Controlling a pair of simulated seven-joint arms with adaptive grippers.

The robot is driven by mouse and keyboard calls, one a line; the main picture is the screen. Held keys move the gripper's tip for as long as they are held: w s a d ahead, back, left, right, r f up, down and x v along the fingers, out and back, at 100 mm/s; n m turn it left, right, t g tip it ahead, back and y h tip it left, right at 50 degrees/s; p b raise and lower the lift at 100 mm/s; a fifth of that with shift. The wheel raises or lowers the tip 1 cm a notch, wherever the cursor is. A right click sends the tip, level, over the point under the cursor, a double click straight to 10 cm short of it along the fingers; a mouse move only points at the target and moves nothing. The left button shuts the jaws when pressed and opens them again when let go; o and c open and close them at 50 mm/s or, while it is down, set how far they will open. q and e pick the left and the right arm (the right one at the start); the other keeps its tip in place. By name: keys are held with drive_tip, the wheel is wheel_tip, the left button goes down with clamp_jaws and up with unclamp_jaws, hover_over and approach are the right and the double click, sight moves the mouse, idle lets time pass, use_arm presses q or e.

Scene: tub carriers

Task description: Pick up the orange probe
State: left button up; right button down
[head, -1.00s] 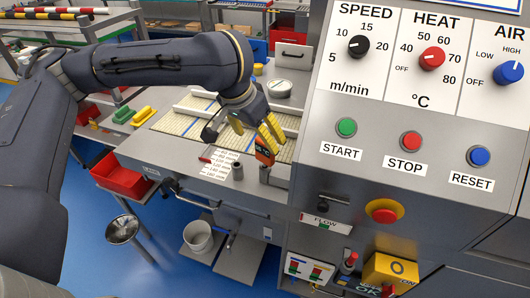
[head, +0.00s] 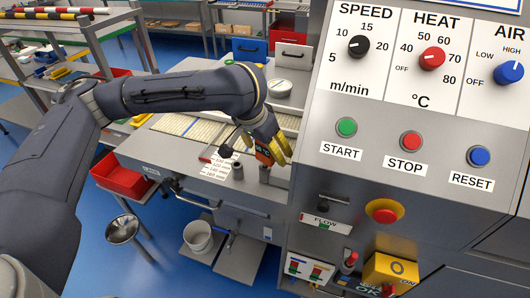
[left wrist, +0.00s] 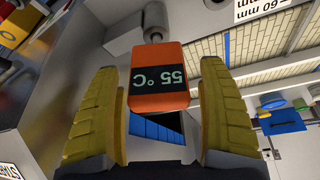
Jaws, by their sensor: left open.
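The orange probe (head: 263,155) has a dark display; in the left wrist view the orange probe (left wrist: 159,78) reads 55 °C. In the head view it sits by a grey post at the front right of the machine bench. My left gripper (head: 279,150) has yellow fingers and is over the probe. In the left wrist view my left gripper (left wrist: 160,112) is open, with one finger on each side of the probe's near end and a gap beside each. A grey cylinder shows behind the probe. My right gripper is in neither view.
The control panel (head: 410,100) with knobs and buttons stands close on the right. A short grey cylinder (head: 237,171) and a white label with mm markings (head: 217,167) are left of the probe. A red bin (head: 121,177) and a white bucket (head: 198,237) are lower left.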

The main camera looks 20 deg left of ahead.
use_arm(q)
drive_tip(key=shift+f, duration=0.15)
drive_tip(key=c, duration=1.4)
